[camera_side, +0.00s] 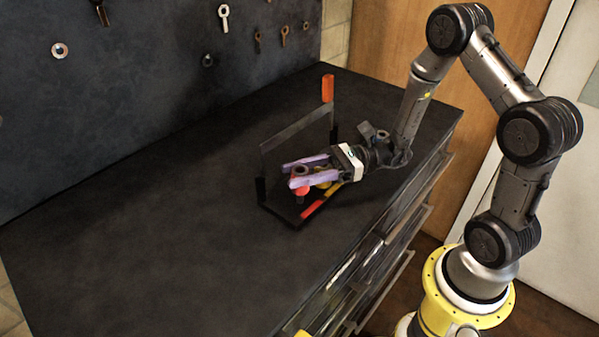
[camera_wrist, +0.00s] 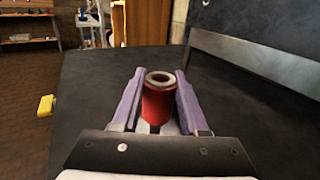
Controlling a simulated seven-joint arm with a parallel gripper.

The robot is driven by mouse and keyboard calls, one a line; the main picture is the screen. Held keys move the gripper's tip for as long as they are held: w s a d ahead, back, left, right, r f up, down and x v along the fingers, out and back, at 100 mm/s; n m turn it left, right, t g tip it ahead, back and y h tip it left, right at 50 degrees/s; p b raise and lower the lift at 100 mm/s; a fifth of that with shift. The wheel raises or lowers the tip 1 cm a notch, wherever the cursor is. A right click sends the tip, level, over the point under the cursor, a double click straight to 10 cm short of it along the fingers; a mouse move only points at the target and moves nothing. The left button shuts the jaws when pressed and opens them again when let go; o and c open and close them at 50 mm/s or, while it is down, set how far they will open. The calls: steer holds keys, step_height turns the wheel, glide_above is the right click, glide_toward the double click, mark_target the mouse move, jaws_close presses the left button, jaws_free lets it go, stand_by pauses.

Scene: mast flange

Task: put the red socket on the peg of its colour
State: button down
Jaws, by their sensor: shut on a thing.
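The red socket (camera_wrist: 158,105) is a short red cylinder with a pale ring-shaped top and a dark hole. My gripper (camera_wrist: 160,82) is shut on it, one purple finger on each side. In the side view my gripper (camera_side: 290,175) reaches in from the right, and the socket (camera_side: 299,190) shows red between and below the fingers, above a dark base plate (camera_side: 276,208). The plate has red and yellow marks along its near edge. A yellow part (camera_side: 326,184) shows behind the fingers. I cannot make out a red peg or whether the socket touches one.
The dark bench top (camera_side: 130,240) is clear to the left. Tools hang on the back wall. Drawers line the bench front.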

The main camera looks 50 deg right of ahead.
steer(key=shift+f, duration=0.55)
steer(key=shift+c, duration=1.8)
jaws_free()
steer(key=shift+f, duration=0.1)
steer(key=v, duration=1.4)
steer(key=shift+a, duration=0.15)
